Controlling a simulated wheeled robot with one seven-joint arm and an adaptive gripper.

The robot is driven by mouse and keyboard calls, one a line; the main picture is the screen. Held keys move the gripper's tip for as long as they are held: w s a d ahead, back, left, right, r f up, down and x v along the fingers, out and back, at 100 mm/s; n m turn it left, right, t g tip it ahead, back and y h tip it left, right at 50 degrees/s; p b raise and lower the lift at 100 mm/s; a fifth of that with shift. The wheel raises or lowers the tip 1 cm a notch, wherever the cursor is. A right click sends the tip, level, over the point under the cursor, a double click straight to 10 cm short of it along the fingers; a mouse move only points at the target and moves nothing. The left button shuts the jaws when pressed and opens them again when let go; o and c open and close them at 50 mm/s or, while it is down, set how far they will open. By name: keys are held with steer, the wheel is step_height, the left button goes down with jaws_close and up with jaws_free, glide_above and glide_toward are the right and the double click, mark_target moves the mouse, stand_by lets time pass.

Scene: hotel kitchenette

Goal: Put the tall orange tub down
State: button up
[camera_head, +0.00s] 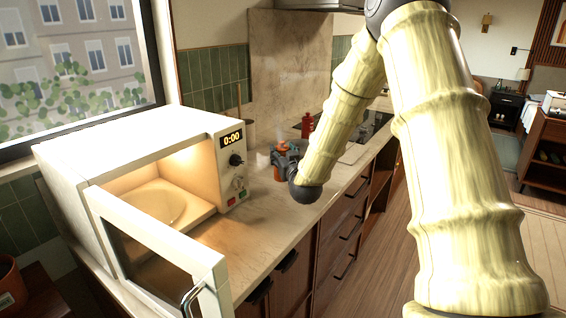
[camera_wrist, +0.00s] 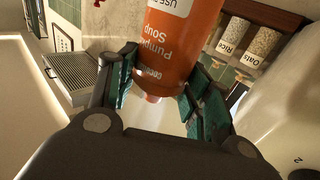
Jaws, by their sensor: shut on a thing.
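The tall orange tub (camera_wrist: 180,35), labelled as pumpkin soup, stands between the fingers of my gripper (camera_wrist: 162,85) in the wrist view. Its lettering reads upside down there, and its top end in that picture is cut off. In the head view my gripper (camera_head: 285,160) is shut on the tub, just right of the microwave and over or at the counter (camera_head: 262,222). Only small orange parts of the tub (camera_head: 279,173) show there between the dark fingers. I cannot tell whether its base touches the counter.
A white microwave (camera_head: 100,150) stands at the left with its door (camera_head: 160,255) swung open, its inside lit, and a display of 0:00. A red bottle (camera_head: 307,125) stands behind my gripper. Bare counter lies in front of the gripper. Rice (camera_wrist: 231,36) and oats (camera_wrist: 262,45) jars show in the wrist view.

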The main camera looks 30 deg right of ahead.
step_height(320, 180, down, 3)
steer(key=shift+f+p, duration=0.1)
steer(key=shift+p, duration=0.25)
steer(key=shift+f, duration=0.1)
steer(key=shift+s+f, duration=0.1)
steer(key=shift+f, duration=0.05)
steer(key=o, duration=1.2)
steer(key=shift+r, duration=0.2)
steer(key=b+v, duration=0.2)
steer(key=v, duration=1)
